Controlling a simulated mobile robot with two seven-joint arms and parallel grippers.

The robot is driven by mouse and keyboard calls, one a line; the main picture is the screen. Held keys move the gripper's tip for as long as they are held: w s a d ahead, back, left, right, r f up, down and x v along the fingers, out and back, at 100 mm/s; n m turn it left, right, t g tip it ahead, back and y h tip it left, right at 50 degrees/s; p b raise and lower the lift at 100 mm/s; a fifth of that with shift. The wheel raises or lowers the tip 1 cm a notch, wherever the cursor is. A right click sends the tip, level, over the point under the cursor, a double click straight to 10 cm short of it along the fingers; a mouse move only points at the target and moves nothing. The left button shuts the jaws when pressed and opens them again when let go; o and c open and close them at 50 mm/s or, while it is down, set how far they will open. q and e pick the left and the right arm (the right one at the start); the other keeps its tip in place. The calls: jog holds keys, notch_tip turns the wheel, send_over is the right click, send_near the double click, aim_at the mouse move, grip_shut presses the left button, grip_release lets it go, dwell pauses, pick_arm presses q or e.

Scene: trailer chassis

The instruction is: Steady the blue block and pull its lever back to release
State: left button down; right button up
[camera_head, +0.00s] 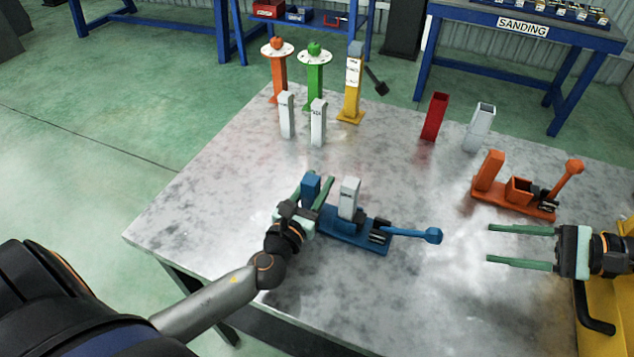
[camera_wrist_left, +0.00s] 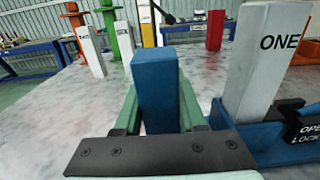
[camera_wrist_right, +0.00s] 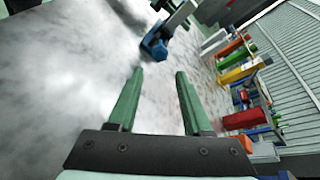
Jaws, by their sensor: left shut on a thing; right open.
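The blue block (camera_head: 310,189) stands upright at the left end of the blue lever fixture (camera_head: 345,228). My left gripper (camera_head: 316,183) is shut on it, and the left wrist view shows the block (camera_wrist_left: 158,88) between the fingers. The blue lever (camera_head: 412,233) lies nearly flat, pointing right, and ends in a round knob (camera_head: 434,236). My right gripper (camera_head: 488,243) is open and empty to the right of the knob, its fingers pointing at it with a gap between. The knob (camera_wrist_right: 155,48) also shows beyond the fingers in the right wrist view.
A white block marked ONE (camera_wrist_left: 268,62) stands in the blue fixture beside the blue block. An orange lever fixture (camera_head: 515,195) with a raised lever sits behind my right gripper. Red (camera_head: 434,117) and white (camera_head: 480,126) holders and several posts stand farther back. The table middle is clear.

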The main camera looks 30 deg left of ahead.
jog(key=shift+c, duration=0.2)
dwell(0.4)
jog(key=c, duration=0.4)
jog(key=shift+a, duration=0.2)
jog(key=shift+c, duration=0.9)
jog(key=a+h, duration=0.1)
jog(key=s+a+r+g+h, duration=0.1)
jog(key=a+h, duration=0.1)
jog(key=s+a+h, duration=0.1)
jog(key=h, duration=0.1)
jog(key=shift+a+r+g, duration=0.35)
jog(key=shift+g, duration=0.05)
grip_shut()
jog(key=shift+w+d+r+m+t+h, duration=0.1)
jog(key=shift+w+r+m+t+h, duration=0.5)
jog(key=shift+h, duration=0.9)
jog(key=shift+w+r+m+t+h, duration=0.25)
jog(key=shift+r+m+t+h, duration=0.65)
jog(key=shift+h, duration=0.6)
jog(key=shift+w+d+r+m+t+h, duration=0.1)
jog(key=shift+w+r+m+t+h, duration=0.45)
jog(key=shift+h, duration=0.95)
jog(key=shift+s+r, duration=0.15)
jog(key=shift+r, duration=0.05)
